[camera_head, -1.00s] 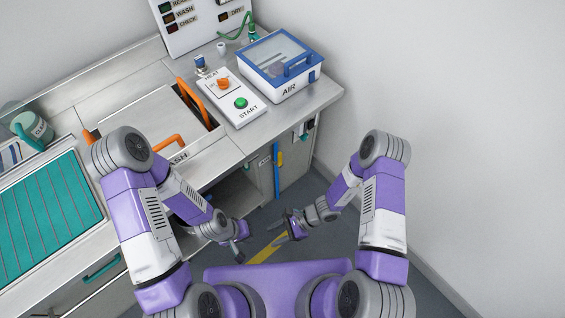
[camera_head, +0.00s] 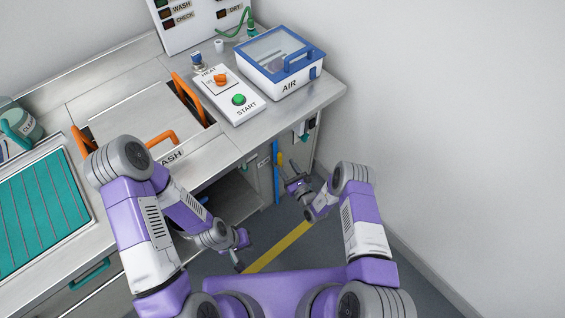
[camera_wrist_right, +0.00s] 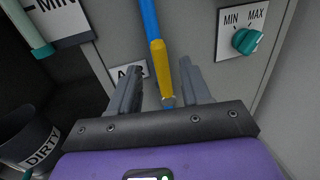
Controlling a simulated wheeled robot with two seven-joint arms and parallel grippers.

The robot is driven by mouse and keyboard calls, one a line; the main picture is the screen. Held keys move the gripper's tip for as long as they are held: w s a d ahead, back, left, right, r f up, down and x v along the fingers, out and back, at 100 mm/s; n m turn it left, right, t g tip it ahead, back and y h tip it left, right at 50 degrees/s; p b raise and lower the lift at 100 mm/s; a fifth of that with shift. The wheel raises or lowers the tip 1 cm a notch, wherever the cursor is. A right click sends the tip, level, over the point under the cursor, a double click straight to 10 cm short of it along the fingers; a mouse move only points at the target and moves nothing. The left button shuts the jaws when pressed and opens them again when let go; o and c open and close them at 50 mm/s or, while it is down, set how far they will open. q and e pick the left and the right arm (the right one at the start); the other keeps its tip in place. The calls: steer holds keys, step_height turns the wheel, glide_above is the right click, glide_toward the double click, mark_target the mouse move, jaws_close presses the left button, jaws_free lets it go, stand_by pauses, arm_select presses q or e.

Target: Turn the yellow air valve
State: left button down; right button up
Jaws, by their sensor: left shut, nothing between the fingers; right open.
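The yellow air valve handle (camera_wrist_right: 159,68) hangs upright at the end of a blue pipe (camera_wrist_right: 149,18) on the grey cabinet front. It also shows small in the head view (camera_head: 280,159). My right gripper (camera_head: 291,176) is open just in front of it. In the right wrist view the two fingers (camera_wrist_right: 158,78) stand left and right of the yellow handle; I cannot tell whether they touch it. The handle's lower end is near the gripper's body. My left gripper (camera_head: 241,258) is shut and empty, low over the floor, away from the valve.
A teal MIN–MAX knob (camera_wrist_right: 247,40) sits right of the valve. A DIRTY bin (camera_wrist_right: 28,140) is at lower left in the wrist view. Above are the counter, the START panel (camera_head: 230,97) and the AIR box (camera_head: 278,62). A wall stands at right.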

mark_target(281, 158)
steer(key=shift+b+x, duration=0.55)
steer(key=shift+x, duration=1.45)
jaws_close()
